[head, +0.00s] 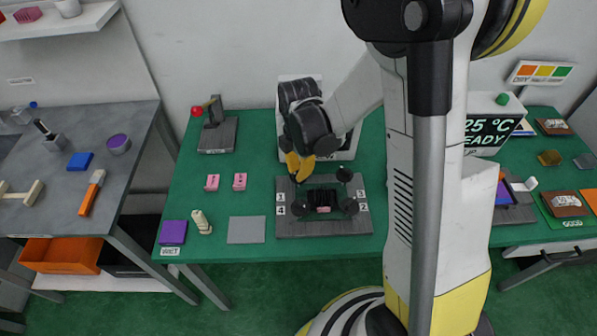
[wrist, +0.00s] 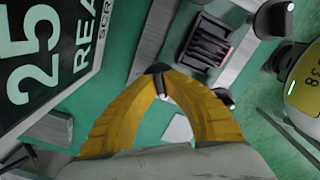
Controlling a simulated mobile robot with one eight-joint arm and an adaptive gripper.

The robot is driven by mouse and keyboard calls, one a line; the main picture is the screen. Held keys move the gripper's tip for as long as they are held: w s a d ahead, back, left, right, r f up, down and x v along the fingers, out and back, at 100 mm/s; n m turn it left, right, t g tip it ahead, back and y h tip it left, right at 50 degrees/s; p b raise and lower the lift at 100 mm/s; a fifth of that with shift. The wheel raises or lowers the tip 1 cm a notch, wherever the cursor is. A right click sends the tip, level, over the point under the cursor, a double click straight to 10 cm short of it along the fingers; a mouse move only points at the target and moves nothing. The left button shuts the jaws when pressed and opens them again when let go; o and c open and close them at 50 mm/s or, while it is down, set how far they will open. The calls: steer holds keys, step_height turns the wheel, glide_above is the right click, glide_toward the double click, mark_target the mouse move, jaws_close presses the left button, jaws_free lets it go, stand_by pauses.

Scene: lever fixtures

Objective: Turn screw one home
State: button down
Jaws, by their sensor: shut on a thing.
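A grey fixture plate (head: 327,224) lies on the green table, with dark knobbed screws around a black finned block (head: 325,198). The block also shows in the wrist view (wrist: 207,48). My gripper (head: 299,178) points down at the plate's back left corner. In the wrist view its yellow fingers (wrist: 162,88) are shut on a dark screw knob (wrist: 158,69), which I take as screw one. Its shaft is mostly hidden. Another black knob (wrist: 275,18) stands apart from the fingers.
Two pink blocks (head: 212,182), a grey pad (head: 246,230) and a purple pad (head: 173,232) lie left of the plate. A lever fixture (head: 217,135) stands at the back left. A display (head: 490,128) reading 25 °C stands at right.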

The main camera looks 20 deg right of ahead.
steer(key=m+b, duration=0.1)
steer(key=m, duration=0.3)
steer(key=shift+m, duration=0.3)
steer(key=m, duration=0.4)
steer(key=shift+m+b, duration=0.3)
steer(key=m, duration=0.3)
steer(key=shift+m, duration=0.3)
steer(key=m, duration=0.4)
steer(key=shift+m+b, duration=0.3)
steer(key=shift+b, duration=0.1)
steer(key=m, duration=0.3)
steer(key=shift+m, duration=0.3)
steer(key=m, duration=0.4)
steer(key=shift+m, duration=0.3)
steer(key=m, duration=0.4)
steer(key=shift+b, duration=0.35)
steer(key=shift+m, duration=2)
